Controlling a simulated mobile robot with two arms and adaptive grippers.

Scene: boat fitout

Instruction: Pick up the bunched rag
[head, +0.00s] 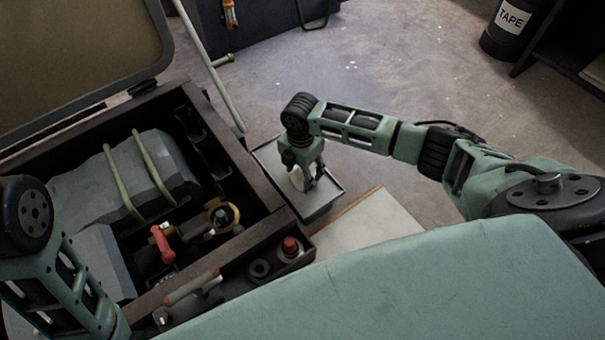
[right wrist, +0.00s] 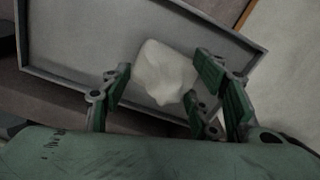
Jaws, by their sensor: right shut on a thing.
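The bunched rag (right wrist: 165,72) is a white, crumpled lump between the fingers of my right gripper (right wrist: 160,95) in the right wrist view. The gripper is shut on it. In the head view the right gripper (head: 308,182) points down over a grey tray (head: 322,212), and part of the pale rag (head: 297,178) shows beside its fingers. The tray (right wrist: 90,42) lies behind the rag in the wrist view. I cannot tell whether the rag touches the tray floor. My left arm shows at the lower left of the head view, but its gripper is out of sight.
Left of the tray is an open dark locker (head: 262,195) holding grey blocks with straps, a red-handled valve (head: 162,243) and a brass fitting (head: 222,216). A pale board (head: 370,222) lies right of the tray. Open floor (head: 380,70) lies beyond.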

